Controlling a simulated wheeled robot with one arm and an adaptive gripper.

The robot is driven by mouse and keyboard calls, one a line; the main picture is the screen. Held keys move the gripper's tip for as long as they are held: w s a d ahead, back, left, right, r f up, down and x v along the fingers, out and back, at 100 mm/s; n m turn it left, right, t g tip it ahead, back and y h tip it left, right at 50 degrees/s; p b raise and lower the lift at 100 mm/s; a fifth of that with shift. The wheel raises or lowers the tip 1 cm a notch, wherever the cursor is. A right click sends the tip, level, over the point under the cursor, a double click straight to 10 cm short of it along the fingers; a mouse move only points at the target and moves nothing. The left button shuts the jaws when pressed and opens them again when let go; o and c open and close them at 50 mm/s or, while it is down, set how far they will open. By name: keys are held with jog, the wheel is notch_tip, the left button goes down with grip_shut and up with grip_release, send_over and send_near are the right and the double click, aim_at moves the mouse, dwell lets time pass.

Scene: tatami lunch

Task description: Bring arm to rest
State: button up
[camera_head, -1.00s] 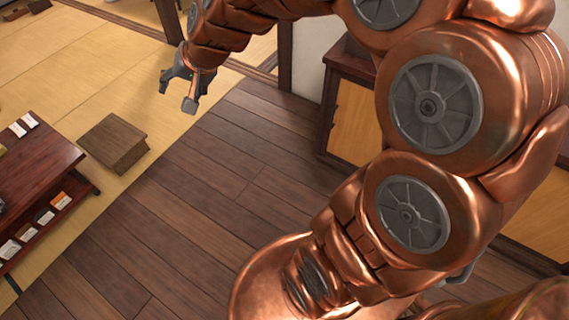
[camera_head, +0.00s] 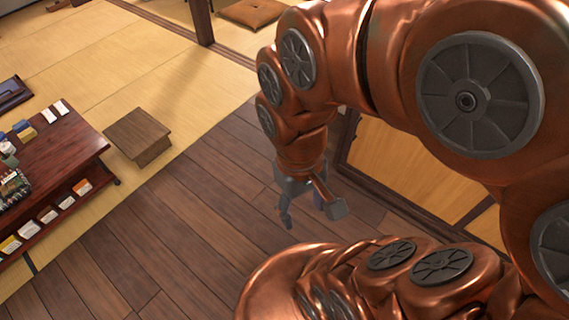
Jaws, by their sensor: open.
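My copper arm fills the right half of the head view and is bent, its forearm pointing down. My gripper (camera_head: 310,208) is grey, hangs at the arm's end above the dark plank floor (camera_head: 190,225), and is open with its fingers apart. Nothing shows between the fingers. My arm hides much of what lies behind it on the right.
A low dark red table (camera_head: 68,152) with small goods on its top and lower shelf stands at the left. A small wooden stool (camera_head: 138,134) stands beside it on the tatami (camera_head: 130,60). A wooden cabinet (camera_head: 410,170) is behind my arm. A brown cushion (camera_head: 252,12) lies at the back.

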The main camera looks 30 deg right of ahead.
notch_tip(320, 180, up, 10)
jog(key=p, duration=0.9)
jog(key=shift+f, duration=0.25)
jog(key=shift+f, duration=0.1)
